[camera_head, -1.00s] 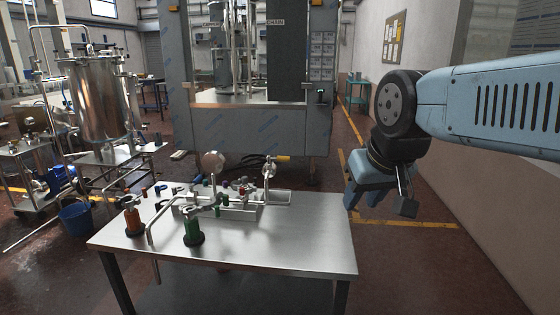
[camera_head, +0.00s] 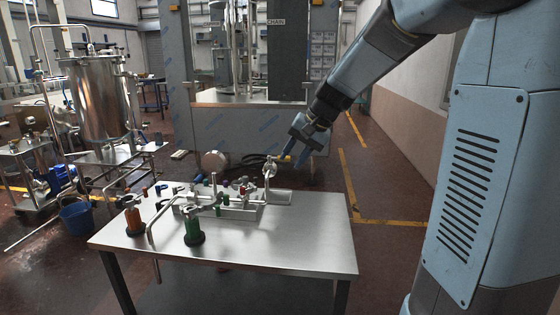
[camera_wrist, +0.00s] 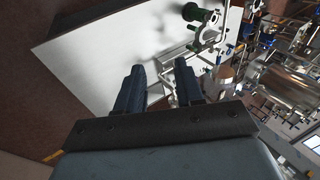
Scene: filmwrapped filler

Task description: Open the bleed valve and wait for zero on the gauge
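A steel manifold (camera_head: 235,212) with pipes and small coloured handles sits on the metal table (camera_head: 295,250). A round gauge-like disc (camera_head: 269,169) stands at its right rear; its reading is too small to tell. A larger round disc (camera_head: 214,161) shows at the back left. I cannot tell which handle is the bleed valve; red (camera_head: 243,190) and green (camera_head: 218,211) ones show. My gripper (camera_head: 295,158) is open and empty, above and behind the table's right rear, apart from the manifold. In the wrist view my gripper (camera_wrist: 161,72) has its fingers spread over the table's edge.
A grey cabinet (camera_head: 245,128) rises behind the table. A steel tank (camera_head: 98,98) and a blue bucket (camera_head: 77,219) stand at left. The table's right front is clear.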

